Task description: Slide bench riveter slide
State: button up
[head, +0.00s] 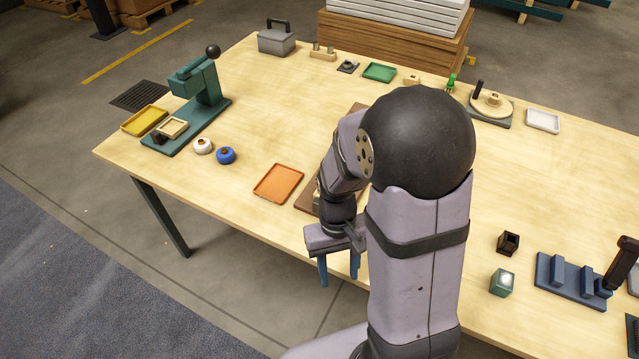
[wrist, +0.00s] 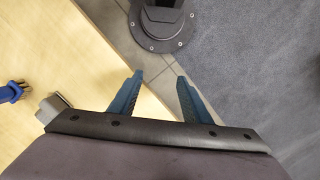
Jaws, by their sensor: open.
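The bench riveter (head: 208,82) is a dark green press with a black ball knob. It stands on a green base plate at the left end of the table. Its slide (head: 173,128), a cream square frame with a dark knob at its front left, sits on the near end of that plate. My gripper (head: 339,281) points down at the table's front edge, well to the right of the riveter. Its blue fingers are open and empty, as the wrist view (wrist: 160,82) also shows. The riveter is not seen in the wrist view.
A yellow tray (head: 144,120) lies left of the slide. A white knob-topped pot (head: 203,146) and a blue one (head: 226,155) stand to its right. An orange tray (head: 278,183) lies between them and my arm. My arm hides part of a brown board (head: 307,199).

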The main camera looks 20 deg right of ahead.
jog(key=w+r+m, duration=0.1)
jog(key=w, duration=0.4)
jog(key=w+d+r+m+t+p, duration=0.1)
jog(key=w, duration=0.4)
jog(key=w+r+p, duration=0.1)
jog(key=w, duration=0.4)
jog(key=shift+w+d+m+t, duration=0.3)
jog(key=shift+w+d+m, duration=0.05)
jog(key=shift+m, duration=0.05)
jog(key=w+r+m, duration=0.2)
jog(key=w, duration=0.1)
jog(key=w+r+t, duration=0.1)
jog(key=w, duration=0.1)
jog(key=shift+d+r+m, duration=0.15)
jog(key=shift+r+m, duration=0.05)
jog(key=shift+m, duration=0.2)
jog(key=m, duration=0.2)
jog(key=shift+s+m, duration=0.35)
jog(key=shift+m, duration=0.05)
jog(key=shift+f+p, duration=0.8)
jog(key=shift+f, duration=2.85)
jog(key=shift+c, duration=0.6)
grip_shut()
